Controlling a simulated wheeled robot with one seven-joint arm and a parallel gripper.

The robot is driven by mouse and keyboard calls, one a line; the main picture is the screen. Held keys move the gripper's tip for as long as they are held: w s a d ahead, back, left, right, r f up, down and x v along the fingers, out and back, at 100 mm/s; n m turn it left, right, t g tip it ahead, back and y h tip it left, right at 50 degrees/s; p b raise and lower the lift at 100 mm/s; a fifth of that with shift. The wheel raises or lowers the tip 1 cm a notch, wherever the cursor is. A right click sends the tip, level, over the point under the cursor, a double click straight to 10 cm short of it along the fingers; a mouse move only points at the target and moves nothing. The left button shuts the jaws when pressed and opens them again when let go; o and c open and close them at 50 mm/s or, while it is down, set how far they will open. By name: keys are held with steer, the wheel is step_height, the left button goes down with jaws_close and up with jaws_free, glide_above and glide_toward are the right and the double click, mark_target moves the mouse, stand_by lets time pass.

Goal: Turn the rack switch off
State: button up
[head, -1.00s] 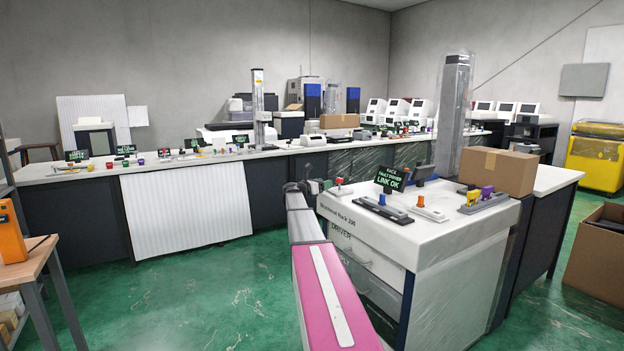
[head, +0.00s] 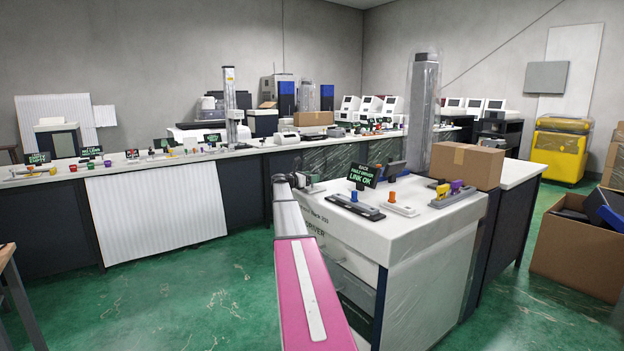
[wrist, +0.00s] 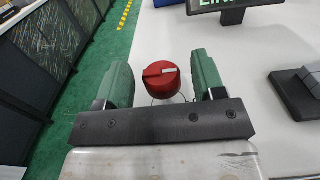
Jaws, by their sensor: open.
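A red round knob (wrist: 161,79) with a raised bar across its top stands on the white top of the server rack cabinet (head: 400,245). The bar lies roughly crosswise in the wrist view. My gripper (wrist: 164,80) is open, with one green finger on each side of the knob. Gaps show between the knob and both fingers. In the head view my gripper (head: 303,182) is at the cabinet's left back corner and hides most of the knob. A sign (head: 363,176) reading "LINK OK" stands to the right of it.
A blue-handled lever (head: 355,198), an orange-handled switch (head: 393,197) and a unit with yellow and purple handles (head: 453,195) stand on the same top. A cardboard box (head: 465,166) sits behind them. Green floor is clear left of the cabinet.

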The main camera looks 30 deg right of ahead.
steer(key=shift+d, duration=0.45)
steer(key=c, duration=0.9)
steer(key=shift+c, duration=0.2)
